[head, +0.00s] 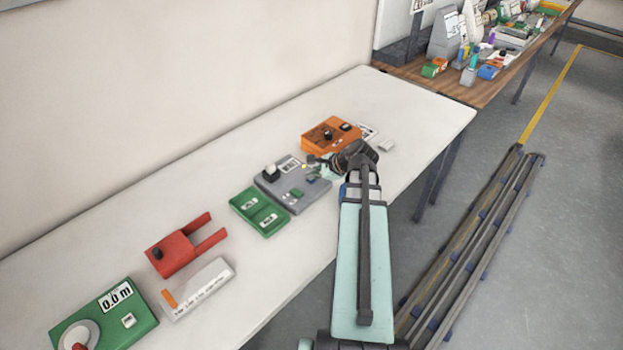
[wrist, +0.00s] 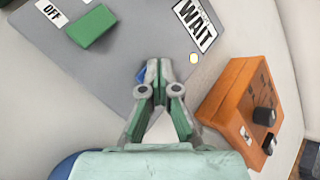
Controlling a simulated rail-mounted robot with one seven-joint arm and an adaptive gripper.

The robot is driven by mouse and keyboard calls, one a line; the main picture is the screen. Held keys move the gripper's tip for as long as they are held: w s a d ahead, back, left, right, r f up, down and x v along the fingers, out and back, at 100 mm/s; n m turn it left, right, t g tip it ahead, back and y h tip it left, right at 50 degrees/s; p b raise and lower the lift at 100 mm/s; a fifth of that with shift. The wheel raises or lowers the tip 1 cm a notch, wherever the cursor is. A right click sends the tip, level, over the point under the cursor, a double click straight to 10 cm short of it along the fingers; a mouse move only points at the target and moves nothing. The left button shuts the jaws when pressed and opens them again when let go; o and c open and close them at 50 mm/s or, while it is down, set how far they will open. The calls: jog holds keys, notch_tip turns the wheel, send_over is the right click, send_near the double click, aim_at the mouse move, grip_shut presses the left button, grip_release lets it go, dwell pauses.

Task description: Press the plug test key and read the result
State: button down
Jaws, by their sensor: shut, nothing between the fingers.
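The grey test unit (head: 268,185) lies on the white bench; its grey top fills much of the wrist view (wrist: 120,75). A display on it reads WAIT (wrist: 195,25), beside a small pale round lamp with a yellow rim (wrist: 194,58). A green block (wrist: 91,27) sits near an OFF label (wrist: 52,13). A blue key (wrist: 141,74) is mostly hidden behind my fingertips. My gripper (wrist: 153,72) is shut and empty, pointing down over the blue key; I cannot tell whether it touches. In the head view my gripper (head: 317,161) is over the unit's right side.
An orange box with black knobs (head: 328,133) stands close to the right of my gripper; it also shows in the wrist view (wrist: 235,95). A green two-pocket tray (head: 262,226), a red fork-shaped fixture (head: 178,250), a white labelled block (head: 205,290) and a green meter reading 0.0 m (head: 132,325) lie leftward.

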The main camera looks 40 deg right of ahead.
jog(key=shift+r, duration=0.1)
jog(key=shift+r+p, duration=0.75)
jog(key=shift+r, duration=0.05)
notch_tip(320, 180, up, 5)
jog(key=p, duration=0.4)
dwell(1.6)
